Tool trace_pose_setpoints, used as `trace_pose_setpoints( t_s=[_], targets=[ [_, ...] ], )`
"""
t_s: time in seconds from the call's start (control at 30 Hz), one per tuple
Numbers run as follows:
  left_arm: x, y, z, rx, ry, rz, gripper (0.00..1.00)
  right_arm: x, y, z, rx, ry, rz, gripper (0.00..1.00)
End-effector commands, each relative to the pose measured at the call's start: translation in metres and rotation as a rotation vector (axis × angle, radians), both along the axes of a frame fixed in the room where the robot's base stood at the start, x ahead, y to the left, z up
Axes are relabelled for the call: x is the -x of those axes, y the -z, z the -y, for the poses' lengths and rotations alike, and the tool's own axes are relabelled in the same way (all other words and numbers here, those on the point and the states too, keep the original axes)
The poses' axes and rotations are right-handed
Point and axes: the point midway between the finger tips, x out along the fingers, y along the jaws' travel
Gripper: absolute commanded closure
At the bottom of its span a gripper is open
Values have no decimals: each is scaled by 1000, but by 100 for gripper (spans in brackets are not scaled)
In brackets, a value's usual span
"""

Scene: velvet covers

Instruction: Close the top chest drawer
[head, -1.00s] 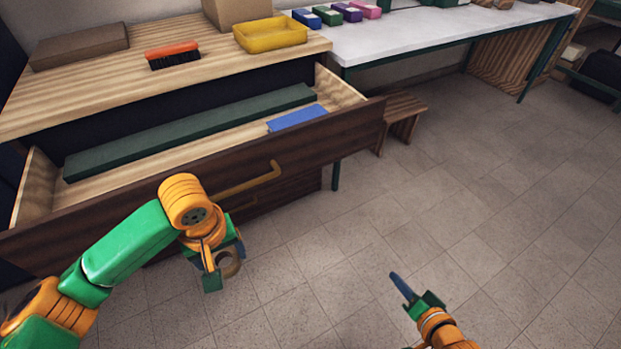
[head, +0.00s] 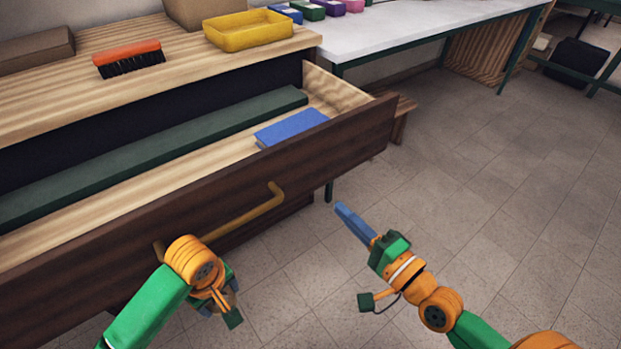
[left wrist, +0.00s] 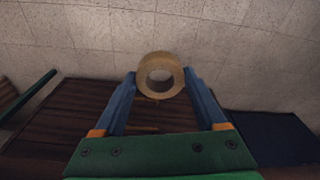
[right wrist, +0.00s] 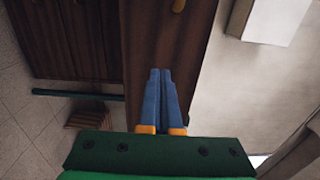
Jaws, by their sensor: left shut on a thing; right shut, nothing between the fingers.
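The top chest drawer (head: 330,150) stands pulled out, with a dark wood front and a brass bar handle (head: 240,215). Inside lie a long dark green bar (head: 150,160) and a blue box (head: 290,127). My right gripper (head: 340,207) is shut and empty, in front of the right part of the drawer front; contact does not show. In the right wrist view its shut fingers (right wrist: 160,72) point along the dark drawer front (right wrist: 165,35). My left gripper (head: 222,308) is low before the drawer, shut on a tan tape roll (left wrist: 160,75), which shows between its fingers in the left wrist view.
On the chest top (head: 75,95) are an orange brush (head: 128,55), a yellow tray (head: 248,30) and a brown box (head: 35,50). A white table (head: 400,35) adjoins at right, with a small wooden stool (head: 402,115) below. The floor at right is clear.

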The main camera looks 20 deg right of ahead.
Motion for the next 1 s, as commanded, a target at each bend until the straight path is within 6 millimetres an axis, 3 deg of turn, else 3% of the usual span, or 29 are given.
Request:
trace_pose_setpoints(
  t_s=[0.3,0.5,1.0],
  targets=[
    [0,-7,0,0,1,0,80,-65,-2,-24,-2,-1,2,100],
    [0,-5,0,0,1,0,80,-90,0,-33,1,-1,0,100],
    [0,-5,0,0,1,0,80,-96,0,-35,3,-1,-1,100]
  ],
)
